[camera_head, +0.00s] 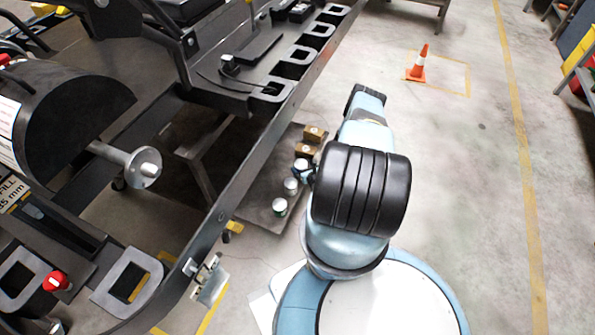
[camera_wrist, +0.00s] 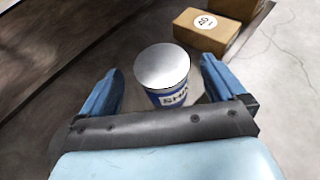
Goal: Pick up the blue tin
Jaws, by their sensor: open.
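The blue tin (camera_wrist: 170,97) stands upright in the wrist view, with a pale silver lid and a blue body carrying a partly readable white label. My gripper (camera_wrist: 158,72) is open, with one blue finger on each side of the tin. I cannot tell whether either finger touches it. The lower part of the tin is hidden behind the gripper's dark front bar. In the head view, a pale-lidded tin (camera_head: 301,164) beside my gripper (camera_head: 301,174) appears to be the same one; my arm hides part of that area.
Two brown boxes stand beyond the tin, the nearer one (camera_wrist: 206,34) labelled. Two more tins, one nearer (camera_head: 280,206) and one in the middle (camera_head: 291,186), stand on the dark low board (camera_head: 257,208). A black metal kart stand (camera_head: 240,165) rises to the left. Open floor lies right.

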